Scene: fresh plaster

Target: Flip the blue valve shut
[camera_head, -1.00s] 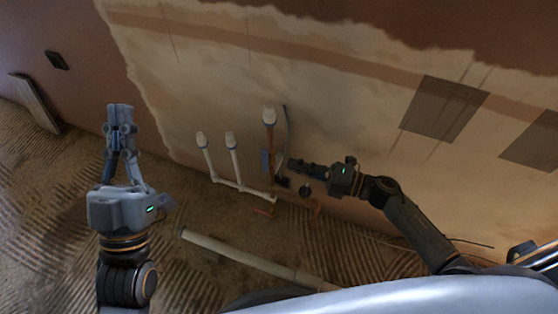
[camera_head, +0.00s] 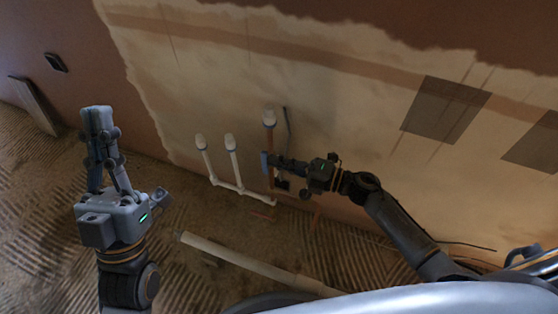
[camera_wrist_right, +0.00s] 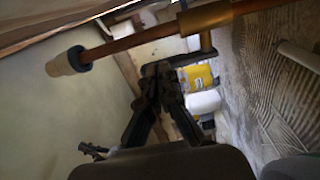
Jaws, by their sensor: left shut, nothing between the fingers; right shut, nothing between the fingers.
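The blue valve handle (camera_head: 264,160) shows as a small blue piece on the copper pipe (camera_head: 270,138) at the wall in the head view. My right gripper (camera_head: 272,161) is shut, with its tips at or very close to the handle's right side; I cannot tell if they touch. In the right wrist view my shut fingers (camera_wrist_right: 160,70) lie just below the copper pipe (camera_wrist_right: 130,45) and its brass valve body (camera_wrist_right: 205,18). No blue shows clearly there. My left gripper (camera_head: 97,112) is shut and empty, raised at the left, far from the valve.
Two white capped pipes (camera_head: 233,160) stand left of the copper one, joined by a low white pipe (camera_head: 240,189). A long pale tube (camera_head: 250,264) lies on the ridged floor. A grey flexible line (camera_head: 288,130) runs right of the copper pipe.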

